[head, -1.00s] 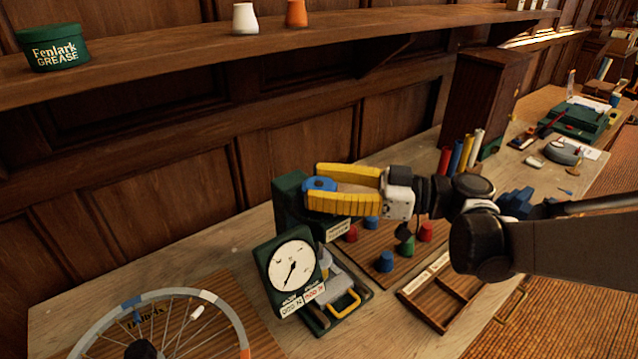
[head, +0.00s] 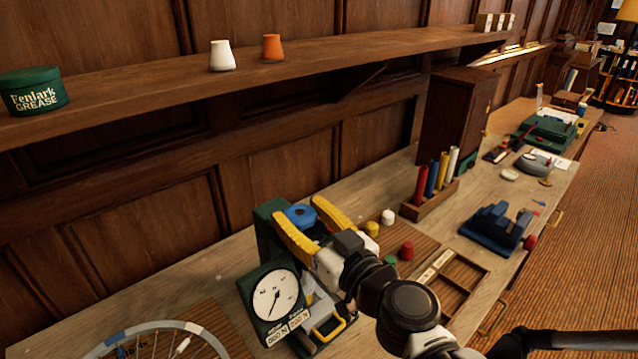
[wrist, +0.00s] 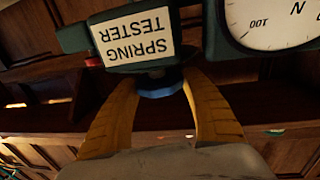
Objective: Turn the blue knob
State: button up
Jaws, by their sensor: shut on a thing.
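The blue knob (head: 300,216) sits at the top of the green spring tester (head: 262,228), behind its round white dial (head: 275,295). My gripper (head: 296,211) has yellow fingers, one on each side of the knob, and is shut on it. In the wrist view the knob (wrist: 160,87) shows between the fingertips, partly hidden by them. The "SPRING TESTER" label (wrist: 133,36) appears upside down there. My arm reaches in from the lower right of the head view.
A wheel (head: 165,328) lies at the lower left. Red (head: 406,251), yellow and white pieces stand right of the tester, near a wooden compartment tray (head: 455,285). A rack of coloured tubes (head: 430,205) stands behind. A shelf (head: 200,85) runs along the wall above.

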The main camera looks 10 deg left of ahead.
jog(key=m+t+h, duration=0.1)
jog(key=m+h, duration=0.1)
jog(key=h, duration=0.1)
jog(key=m+t+h, duration=0.2)
jog(key=shift+s+a+t+h, duration=0.1)
jog(key=shift+a+t+h, duration=0.1)
jog(key=shift+t+h, duration=0.15)
jog(key=shift+d+m+t+h+b, duration=0.1)
jog(key=shift+m+t+h+b, duration=0.2)
jog(key=shift+m+h, duration=1)
jog(key=shift+m+t+h+b, duration=0.2)
jog(key=shift+m+h, duration=0.6)
jog(key=shift+h, duration=0.85)
jog(key=o, duration=1.2)
jog(key=shift+w, duration=0.2)
jog(key=shift+c, duration=0.2)
jog(key=shift+d, duration=0.1)
jog(key=s, duration=1.2)
